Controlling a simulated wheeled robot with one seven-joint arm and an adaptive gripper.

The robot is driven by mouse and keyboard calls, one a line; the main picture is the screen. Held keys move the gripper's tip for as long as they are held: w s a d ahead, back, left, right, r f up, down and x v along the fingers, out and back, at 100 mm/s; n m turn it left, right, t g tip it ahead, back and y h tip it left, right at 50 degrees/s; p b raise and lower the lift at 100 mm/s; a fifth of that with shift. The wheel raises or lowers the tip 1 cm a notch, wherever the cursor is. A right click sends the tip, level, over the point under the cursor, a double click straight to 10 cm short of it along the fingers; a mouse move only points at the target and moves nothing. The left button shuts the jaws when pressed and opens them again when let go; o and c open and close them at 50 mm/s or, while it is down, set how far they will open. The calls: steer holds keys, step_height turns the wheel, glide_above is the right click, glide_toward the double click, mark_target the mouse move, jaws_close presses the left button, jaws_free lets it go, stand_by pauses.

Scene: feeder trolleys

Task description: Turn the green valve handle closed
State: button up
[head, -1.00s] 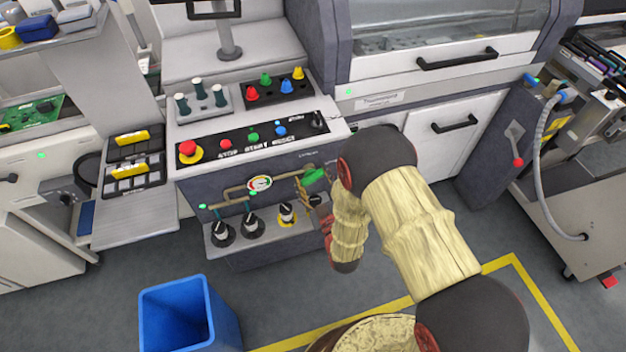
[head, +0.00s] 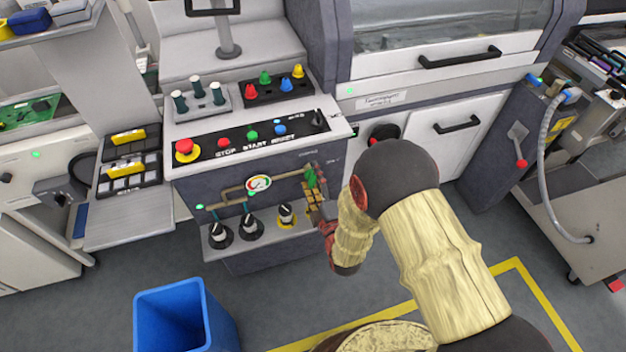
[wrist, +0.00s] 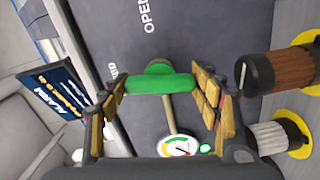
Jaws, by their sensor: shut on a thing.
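The green valve handle (head: 310,178) is on the front panel of the grey machine, at the right end of a brass pipe. My gripper (head: 316,192) is at the handle in the head view and partly covers it. In the wrist view the green handle (wrist: 160,84) lies between the pads of my gripper (wrist: 163,88), which is shut on it. There the handle lies across the pipe (wrist: 168,115). The word OPEN (wrist: 148,16) is on the panel; another label beside the left finger is mostly hidden.
A pressure gauge (head: 258,183) sits left of the handle. Several black-and-white knobs (head: 251,225) stand on the ledge below. A button panel (head: 250,138) is above. A blue bin (head: 186,318) stands on the floor at the front left.

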steer(key=shift+n, duration=1)
steer(key=shift+a, duration=0.1)
steer(key=o, duration=1.2)
steer(key=shift+c, duration=0.2)
steer(key=v, duration=1.2)
